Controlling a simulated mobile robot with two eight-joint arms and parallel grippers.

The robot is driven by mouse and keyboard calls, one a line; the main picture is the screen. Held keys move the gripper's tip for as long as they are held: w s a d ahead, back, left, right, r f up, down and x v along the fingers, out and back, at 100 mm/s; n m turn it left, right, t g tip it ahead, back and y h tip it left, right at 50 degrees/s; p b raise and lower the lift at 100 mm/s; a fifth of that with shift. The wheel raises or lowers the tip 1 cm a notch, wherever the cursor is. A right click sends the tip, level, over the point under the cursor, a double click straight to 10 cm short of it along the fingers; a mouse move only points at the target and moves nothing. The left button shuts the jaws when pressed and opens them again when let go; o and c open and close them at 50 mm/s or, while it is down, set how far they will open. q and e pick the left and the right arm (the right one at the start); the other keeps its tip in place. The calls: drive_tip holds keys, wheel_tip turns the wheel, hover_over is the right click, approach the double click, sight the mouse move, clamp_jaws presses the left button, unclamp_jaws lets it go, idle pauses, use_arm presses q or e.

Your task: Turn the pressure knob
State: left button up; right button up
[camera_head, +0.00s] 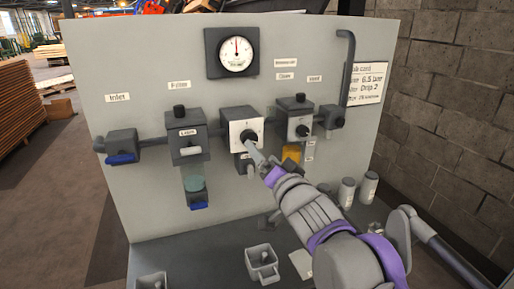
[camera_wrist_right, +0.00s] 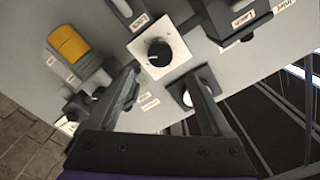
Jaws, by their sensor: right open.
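The pressure knob (camera_head: 248,136) is a black round knob on a white square plate, on the middle unit of the pipe line across the grey panel. It also shows in the right wrist view (camera_wrist_right: 158,53), past the fingertips. My right gripper (camera_head: 258,156) is just below and in front of the knob in the head view. In the wrist view its two fingers (camera_wrist_right: 161,82) are spread apart with nothing between them, and the knob appears clear of them. A round gauge (camera_head: 236,52) with a red needle is above the knob. My left gripper is not in view.
Grey boxes with black knobs flank the middle unit, the left one (camera_head: 187,137) and the right one (camera_head: 295,121). Below, the bench holds a square grey cup (camera_head: 262,264) and several canisters (camera_head: 347,192). A brick wall stands right.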

drive_tip(key=v, duration=0.2)
drive_tip(key=shift+s+d, duration=0.1)
drive_tip(key=shift+s, duration=0.15)
drive_tip(key=s+d+f+n+g+h+p, duration=0.1)
drive_tip(key=s+d+f+g+h+p, duration=0.15)
drive_tip(key=s+d+f, duration=0.4)
drive_tip(key=s+d+f+g+h+p, duration=0.2)
drive_tip(key=s+d+f+g+h, duration=0.15)
drive_tip(key=f, duration=0.55)
drive_tip(key=s+d+f+n+g+p, duration=0.3)
drive_tip(key=s+f+g, duration=0.2)
drive_tip(key=s+f, duration=0.9)
drive_tip(key=shift+s+n+g, duration=0.3)
drive_tip(key=shift+s+g, duration=0.1)
drive_tip(key=shift+s, duration=0.5)
drive_tip(key=shift+d, duration=0.2)
